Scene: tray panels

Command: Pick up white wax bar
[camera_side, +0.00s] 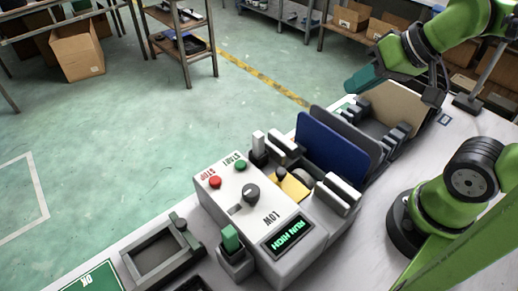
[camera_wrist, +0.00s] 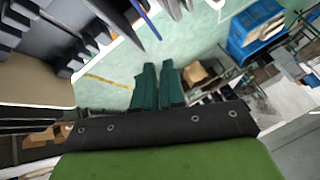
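A small white upright bar (camera_side: 258,141), which looks like the white wax bar, stands in a dark holder (camera_side: 258,156) beside the far corner of the control box. I do not make it out in the wrist view. My gripper (camera_side: 350,87) is raised well to the right of the white bar and apart from it, near the tan panel. In the wrist view its two teal fingers (camera_wrist: 159,66) lie side by side, almost together, with nothing visible between them. The gripper looks shut and empty.
A white control box (camera_side: 245,205) stands mid-bench, with a green bar (camera_side: 230,238) in a holder at its front. Blue (camera_side: 335,150) and tan (camera_side: 395,108) upright panels stand between my gripper and the white bar. A dark tray (camera_side: 158,256) lies at front left.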

